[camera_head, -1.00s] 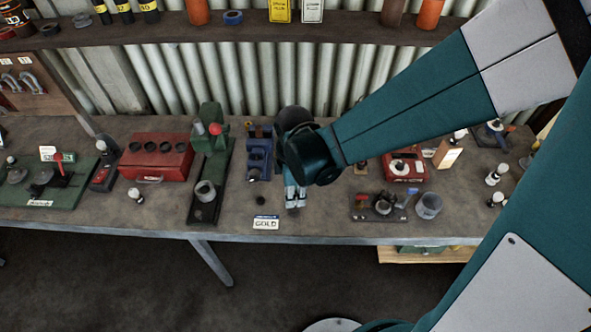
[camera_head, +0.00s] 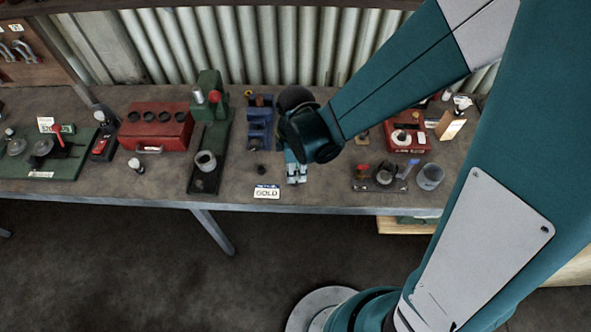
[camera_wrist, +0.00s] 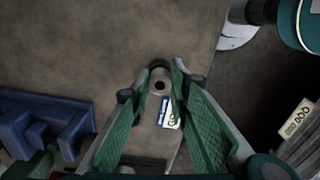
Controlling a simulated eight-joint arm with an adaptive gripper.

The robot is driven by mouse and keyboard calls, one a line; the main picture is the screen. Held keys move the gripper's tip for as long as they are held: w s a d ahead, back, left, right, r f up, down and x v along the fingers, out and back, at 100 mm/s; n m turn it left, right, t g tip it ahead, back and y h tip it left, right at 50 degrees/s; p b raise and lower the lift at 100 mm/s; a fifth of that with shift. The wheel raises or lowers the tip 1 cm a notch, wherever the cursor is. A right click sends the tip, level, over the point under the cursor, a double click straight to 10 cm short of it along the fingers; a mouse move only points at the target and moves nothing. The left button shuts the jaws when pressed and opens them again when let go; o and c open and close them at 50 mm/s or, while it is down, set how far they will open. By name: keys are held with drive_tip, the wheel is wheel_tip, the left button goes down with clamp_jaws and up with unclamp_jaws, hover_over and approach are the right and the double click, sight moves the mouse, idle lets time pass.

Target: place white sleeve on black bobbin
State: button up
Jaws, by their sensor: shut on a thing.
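My gripper (camera_head: 297,181) hangs over the front part of the bench, right of and slightly above the GOLD sign. In the wrist view my gripper (camera_wrist: 160,72) is closed on a small pale ring with a dark hole, which looks like the white sleeve (camera_wrist: 160,86). The sleeve is seen nearly end-on between the green fingertips. In the head view I cannot make it out from the pale fingertips. A small dark piece, probably the black bobbin (camera_head: 261,169), stands on the bench left of my gripper, apart from it. I cannot make it out in the wrist view.
The GOLD sign (camera_head: 266,191) lies near the front edge. A blue fixture (camera_head: 258,130) stands behind the dark piece. A green press (camera_head: 206,150) with a grey cup is to the left. A dark tray (camera_head: 378,184) and grey cup (camera_head: 430,176) are to the right.

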drive_tip(key=o, duration=0.7)
drive_tip(key=shift+r, duration=0.2)
drive_tip(key=shift+r+p, duration=0.65)
drive_tip(key=shift+r, duration=5.25)
drive_tip(key=shift+w+d+r, duration=0.1)
